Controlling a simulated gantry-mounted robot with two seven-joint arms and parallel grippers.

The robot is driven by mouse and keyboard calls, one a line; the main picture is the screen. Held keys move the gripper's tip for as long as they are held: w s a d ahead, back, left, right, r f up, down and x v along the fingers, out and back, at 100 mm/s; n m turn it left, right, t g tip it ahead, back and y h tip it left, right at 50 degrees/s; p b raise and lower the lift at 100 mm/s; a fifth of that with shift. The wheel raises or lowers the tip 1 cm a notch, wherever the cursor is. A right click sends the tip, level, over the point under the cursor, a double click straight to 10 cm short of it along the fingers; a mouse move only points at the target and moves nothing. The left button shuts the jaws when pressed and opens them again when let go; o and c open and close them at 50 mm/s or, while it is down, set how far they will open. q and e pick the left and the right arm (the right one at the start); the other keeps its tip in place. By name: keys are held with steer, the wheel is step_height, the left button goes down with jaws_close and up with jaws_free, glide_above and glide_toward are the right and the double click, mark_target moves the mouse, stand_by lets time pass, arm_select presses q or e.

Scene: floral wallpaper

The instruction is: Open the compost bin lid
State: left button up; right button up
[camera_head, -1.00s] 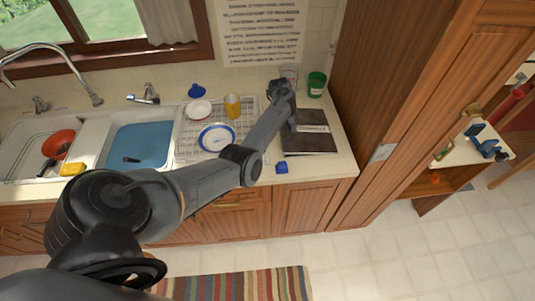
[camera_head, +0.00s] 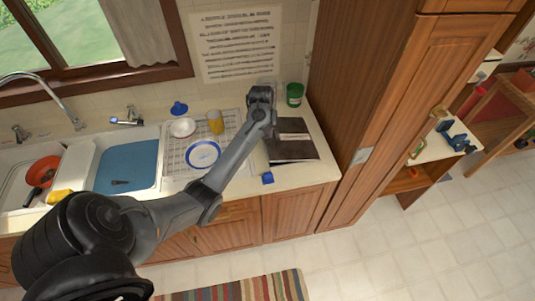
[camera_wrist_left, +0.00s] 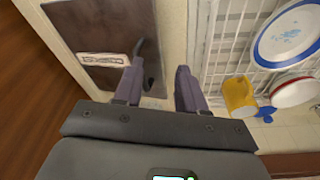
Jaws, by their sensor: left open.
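A dark flat panel with a pale label (camera_head: 295,139) is at the right end of the counter; I take it for the compost bin lid. It looks shut and flat. The wrist view shows the dark lid (camera_wrist_left: 102,28) at upper left, with a black curved piece that looks like a handle (camera_wrist_left: 149,62) beside the label. My left gripper (camera_wrist_left: 159,67) is open, its fingers on either side of a gap by that handle. I cannot tell whether they touch it. In the head view the fingers are hidden behind my left wrist. My right gripper is not in view.
A dish rack (camera_head: 178,158) with a blue-rimmed plate (camera_head: 203,155), a bowl (camera_head: 182,127) and a yellow mug (camera_head: 215,121) stands left of the lid. A green cup (camera_head: 294,94) is behind it. A blue item (camera_head: 267,178) lies in front. A tall wooden cabinet (camera_head: 385,100) bounds the right.

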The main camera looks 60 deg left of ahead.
arm_select(q)
steer(key=s+d+r+m+y+p, duration=0.1)
steer(key=s+d+m+p, duration=0.4)
steer(key=d, duration=0.7)
steer(key=shift+s+d+t, duration=0.3)
steer(key=shift+s+d, duration=0.1)
steer(key=shift+s, duration=0.25)
